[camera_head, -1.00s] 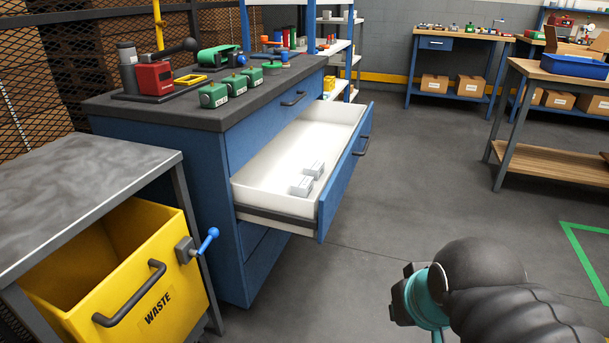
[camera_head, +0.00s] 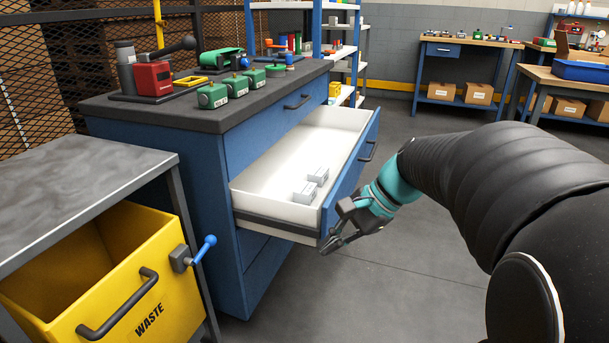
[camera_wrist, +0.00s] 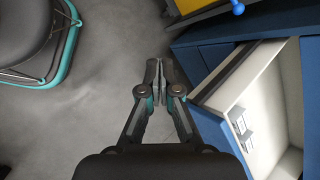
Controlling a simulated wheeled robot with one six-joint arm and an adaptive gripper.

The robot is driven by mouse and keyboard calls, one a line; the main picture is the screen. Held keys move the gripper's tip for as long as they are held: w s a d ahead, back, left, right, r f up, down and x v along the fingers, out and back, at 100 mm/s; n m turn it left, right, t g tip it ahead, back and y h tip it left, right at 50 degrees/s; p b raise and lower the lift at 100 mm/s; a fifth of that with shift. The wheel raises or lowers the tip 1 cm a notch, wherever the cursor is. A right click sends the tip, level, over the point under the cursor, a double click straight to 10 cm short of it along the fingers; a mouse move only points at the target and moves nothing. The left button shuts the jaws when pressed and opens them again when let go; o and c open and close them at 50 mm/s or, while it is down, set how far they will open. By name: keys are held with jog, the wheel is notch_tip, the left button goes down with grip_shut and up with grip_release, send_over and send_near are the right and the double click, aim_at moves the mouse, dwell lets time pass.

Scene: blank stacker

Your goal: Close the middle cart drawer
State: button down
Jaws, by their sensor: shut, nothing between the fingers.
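The middle drawer (camera_head: 262,172) of the blue cart (camera_head: 190,165) is pulled well out, with a white inside, a blue front panel and a dark handle (camera_head: 368,151). Two small grey blocks (camera_head: 305,190) lie in it. My gripper (camera_head: 328,245) is shut and empty, near the lower near corner of the drawer front. In the wrist view the closed fingertips (camera_wrist: 158,66) are over the floor to the left of the open drawer (camera_wrist: 262,85), with a small gap showing. Contact in the head view I cannot tell.
A yellow waste bin (camera_head: 110,285) under a grey-topped bench (camera_head: 80,185) stands at the near left, with a blue-ended lever sticking out. Green-topped parts (camera_head: 237,86) and tools stand on the cart top. The floor right of the drawer is open.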

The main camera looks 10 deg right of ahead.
jog(key=w+d+f+m+t+y+b, duration=0.1)
jog(key=w+d+m+t+y+b, duration=0.15)
jog(key=w+d+m+y, duration=0.55)
jog(key=m+t, duration=0.5)
jog(key=t, duration=0.1)
send_near(340, 186)
jog(key=shift+g, duration=0.25)
jog(key=b+x, duration=0.1)
jog(key=x, duration=0.5)
jog(key=shift+w+a+r, duration=0.15)
jog(key=shift+a+r, duration=0.05)
jog(key=shift+a, duration=0.05)
jog(key=shift+w+a, duration=0.2)
jog(key=shift+a, duration=0.05)
jog(key=shift+d, duration=0.1)
